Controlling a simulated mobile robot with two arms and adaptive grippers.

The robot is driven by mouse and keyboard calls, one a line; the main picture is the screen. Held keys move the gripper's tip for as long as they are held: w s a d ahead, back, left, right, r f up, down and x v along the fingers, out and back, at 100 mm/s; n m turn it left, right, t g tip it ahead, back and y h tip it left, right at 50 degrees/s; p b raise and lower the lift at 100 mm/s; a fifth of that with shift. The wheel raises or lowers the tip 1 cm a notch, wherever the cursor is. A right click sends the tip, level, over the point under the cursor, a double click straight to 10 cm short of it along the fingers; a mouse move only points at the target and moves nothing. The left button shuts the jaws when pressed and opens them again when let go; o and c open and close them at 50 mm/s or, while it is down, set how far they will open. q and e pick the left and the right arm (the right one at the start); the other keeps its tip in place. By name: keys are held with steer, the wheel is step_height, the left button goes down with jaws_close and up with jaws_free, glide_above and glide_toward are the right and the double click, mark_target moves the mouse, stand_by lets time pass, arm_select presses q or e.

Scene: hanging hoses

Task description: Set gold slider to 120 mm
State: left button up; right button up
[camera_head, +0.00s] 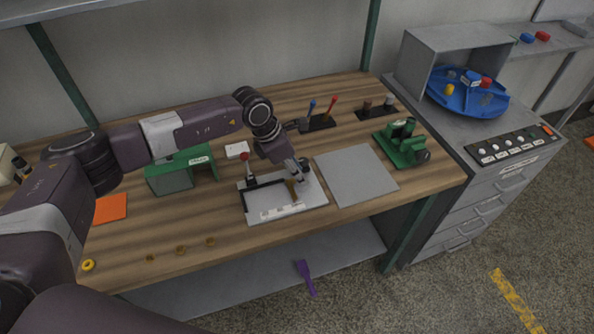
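A light grey fixture plate (315,195) lies on the wooden bench, with a white scale strip (282,212) along its front. A gold slider (292,189) stands on the right part of the plate. A dark rail runs behind it, and a lever with a red ball (244,156) stands at the plate's back left. My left gripper (299,171) reaches in from the left, just above and behind the gold slider. Its fingers are small and partly hidden, so I cannot tell whether they touch the slider. The scale marks are too small to read. My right gripper is not in view.
A green housing (170,178) stands left of the plate, a grey mat (355,175) right of it, and a green vise (402,145) beyond. Red and blue levers (320,120) stand behind. Small gold rings (181,250) lie at the front left. The bench's front middle is mostly clear.

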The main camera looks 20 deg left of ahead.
mark_target(286, 182)
arm_select(q)
steer(key=shift+a+r, duration=0.25)
steer(key=shift+r, duration=0.3)
steer(key=v, duration=0.7)
steer(key=shift+s+d+f, duration=0.1)
steer(key=shift+s+f, duration=0.05)
